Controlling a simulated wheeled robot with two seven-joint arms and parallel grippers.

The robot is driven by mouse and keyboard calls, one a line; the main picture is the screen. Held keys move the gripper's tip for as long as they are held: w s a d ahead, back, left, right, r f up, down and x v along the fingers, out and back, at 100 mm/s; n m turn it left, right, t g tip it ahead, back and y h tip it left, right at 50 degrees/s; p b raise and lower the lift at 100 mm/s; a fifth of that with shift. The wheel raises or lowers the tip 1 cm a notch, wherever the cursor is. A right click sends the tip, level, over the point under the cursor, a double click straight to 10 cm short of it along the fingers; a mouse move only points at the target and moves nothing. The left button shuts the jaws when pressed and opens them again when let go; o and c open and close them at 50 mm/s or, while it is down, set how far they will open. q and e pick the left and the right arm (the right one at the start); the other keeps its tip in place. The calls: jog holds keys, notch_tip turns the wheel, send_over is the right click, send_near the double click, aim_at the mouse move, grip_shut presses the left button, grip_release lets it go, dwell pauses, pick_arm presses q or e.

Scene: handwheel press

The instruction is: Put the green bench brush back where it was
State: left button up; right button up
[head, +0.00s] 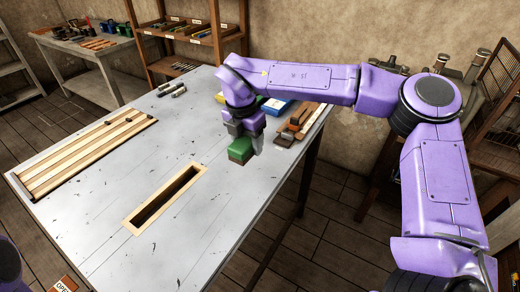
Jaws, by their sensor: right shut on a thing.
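The green bench brush (240,149) has a green top and a brown lower part. My right gripper (247,134) is shut on it from above, over the right half of the grey table. I cannot tell whether the brush touches the tabletop or is held just above it. My left gripper is not in view.
The grey table (110,205) has a wood-framed slot (165,199) near its middle and a slatted wooden rack (88,154) at the left. Wooden blocks (297,122) and blue and yellow items (277,106) lie behind the gripper. Small cylinders (172,89) lie at the back.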

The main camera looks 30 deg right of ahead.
jog(key=p, duration=0.2)
send_over(261, 161)
jog(key=f, duration=0.6)
jog(key=shift+s+a+f, duration=0.2)
jog(key=shift+a+f, duration=0.05)
notch_tip(261, 161, down, 3)
jog(key=shift+d+r+p, duration=0.1)
jog(key=shift+p, duration=0.45)
jog(key=shift+w+f, duration=0.15)
jog(key=shift+f, duration=0.25)
jog(key=o, duration=0.6)
jog(key=shift+f, duration=0.15)
jog(key=o, duration=0.4)
